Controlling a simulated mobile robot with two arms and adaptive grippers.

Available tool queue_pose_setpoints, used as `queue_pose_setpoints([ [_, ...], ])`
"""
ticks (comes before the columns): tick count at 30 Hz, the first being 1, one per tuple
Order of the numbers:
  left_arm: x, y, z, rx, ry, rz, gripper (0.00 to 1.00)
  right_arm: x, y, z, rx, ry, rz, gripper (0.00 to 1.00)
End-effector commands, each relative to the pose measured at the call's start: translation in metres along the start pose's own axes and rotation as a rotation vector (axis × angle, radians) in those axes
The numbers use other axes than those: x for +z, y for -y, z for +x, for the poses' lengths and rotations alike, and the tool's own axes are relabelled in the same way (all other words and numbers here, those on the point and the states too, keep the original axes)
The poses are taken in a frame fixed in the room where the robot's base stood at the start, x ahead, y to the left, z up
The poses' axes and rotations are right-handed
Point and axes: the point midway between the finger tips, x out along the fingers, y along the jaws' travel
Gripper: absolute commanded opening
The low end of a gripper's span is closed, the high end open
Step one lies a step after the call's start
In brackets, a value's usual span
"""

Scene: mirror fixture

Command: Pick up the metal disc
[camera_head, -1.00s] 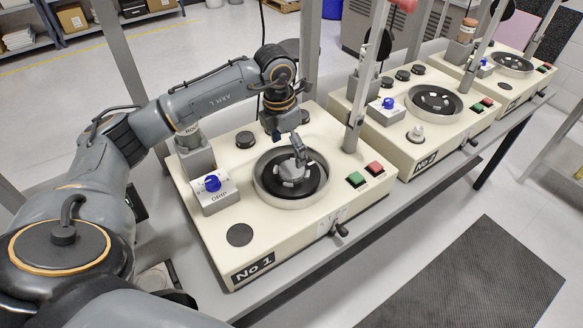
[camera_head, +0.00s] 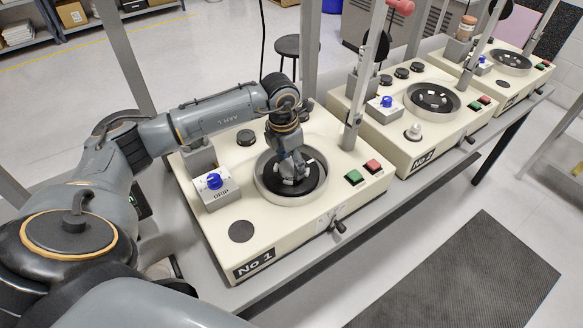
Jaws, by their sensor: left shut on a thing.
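My left gripper (camera_head: 292,170) points down into the round bowl (camera_head: 262,188) of the machine labelled No 1. It is shut on a small grey piece, which looks like the metal disc (camera_head: 289,184), at the middle of the dark plate (camera_head: 312,184) in the bowl. The fingers and wrist hide much of the disc, and I cannot tell whether it is clear of the plate. Small light blocks show around it. My right gripper is not in view.
Beside the bowl are a blue knob (camera_head: 214,181) on a grey box, green (camera_head: 354,178) and red (camera_head: 373,166) buttons and a metal post (camera_head: 357,110). A flat black circle (camera_head: 241,231) lies at the front left. Machine No 2 (camera_head: 420,140) stands to the right.

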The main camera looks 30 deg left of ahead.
Motion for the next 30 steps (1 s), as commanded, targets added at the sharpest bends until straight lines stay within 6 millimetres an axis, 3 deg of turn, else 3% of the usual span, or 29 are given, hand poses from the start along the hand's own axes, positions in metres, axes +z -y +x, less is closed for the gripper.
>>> queue_pose_setpoints([
  [8,0.0,0.0,0.0,0.0,0.0,0.0,0.34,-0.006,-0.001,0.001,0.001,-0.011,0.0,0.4],
  [14,0.002,-0.001,-0.013,0.001,0.002,0.0,0.34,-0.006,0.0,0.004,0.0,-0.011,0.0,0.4],
  [20,-0.004,-0.012,-0.044,0.005,0.003,-0.003,0.34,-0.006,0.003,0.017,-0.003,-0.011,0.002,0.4],
  [26,-0.026,-0.039,-0.094,0.006,0.004,-0.004,0.34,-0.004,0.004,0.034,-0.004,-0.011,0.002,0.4],
  [30,-0.051,-0.065,-0.11,0.004,-0.001,-0.006,0.34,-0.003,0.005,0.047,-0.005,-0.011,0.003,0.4],
])
